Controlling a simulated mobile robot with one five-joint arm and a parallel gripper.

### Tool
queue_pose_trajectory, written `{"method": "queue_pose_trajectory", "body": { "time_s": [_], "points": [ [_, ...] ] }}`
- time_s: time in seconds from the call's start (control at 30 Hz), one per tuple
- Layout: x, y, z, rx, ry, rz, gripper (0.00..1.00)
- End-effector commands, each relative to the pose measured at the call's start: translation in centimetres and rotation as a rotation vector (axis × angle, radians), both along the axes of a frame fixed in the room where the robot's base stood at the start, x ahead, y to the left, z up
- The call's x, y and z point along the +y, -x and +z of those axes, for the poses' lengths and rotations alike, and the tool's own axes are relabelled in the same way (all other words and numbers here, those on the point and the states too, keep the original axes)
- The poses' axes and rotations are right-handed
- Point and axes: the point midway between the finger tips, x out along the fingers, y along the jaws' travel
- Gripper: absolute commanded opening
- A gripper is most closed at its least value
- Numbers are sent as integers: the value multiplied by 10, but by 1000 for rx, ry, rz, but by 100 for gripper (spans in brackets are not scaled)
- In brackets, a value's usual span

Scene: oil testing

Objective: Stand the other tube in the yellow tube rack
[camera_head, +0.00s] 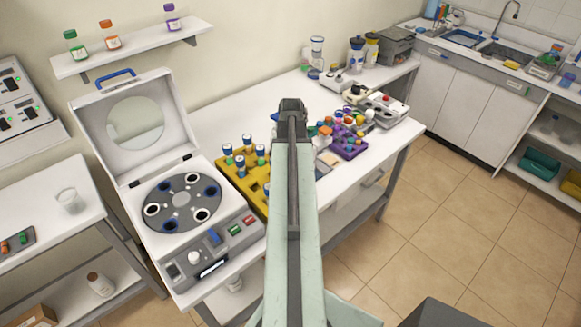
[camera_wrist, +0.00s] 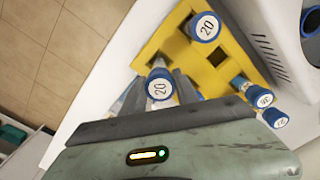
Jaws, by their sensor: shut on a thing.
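The yellow tube rack (camera_head: 226,177) stands on the bench right of the centrifuge, partly hidden by my arm. It fills the upper middle of the wrist view (camera_wrist: 168,40). Several tubes with blue-rimmed white caps stand in it, one marked 20 (camera_wrist: 206,27). My gripper (camera_wrist: 158,95) is shut on a tube with a blue cap marked 20 (camera_wrist: 160,86), seen from above beside the rack's near edge in the wrist view. The held tube's lower end is hidden. In the head view my gripper (camera_head: 291,110) is seen from behind, right of the rack.
The open centrifuge (camera_head: 181,200) stands left of the rack. A purple rack (camera_head: 348,148) with coloured caps and other instruments (camera_head: 385,107) stand on the bench to the right. A wall shelf (camera_head: 135,48) holds small bottles. Floor is clear at right.

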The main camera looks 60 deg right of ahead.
Motion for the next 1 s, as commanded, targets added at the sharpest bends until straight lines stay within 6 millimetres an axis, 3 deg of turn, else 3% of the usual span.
{"method": "queue_pose_trajectory", "body": {
  "time_s": [1.0],
  "points": [
    [-1,1,-25,0,0,-2,0]
  ]
}}
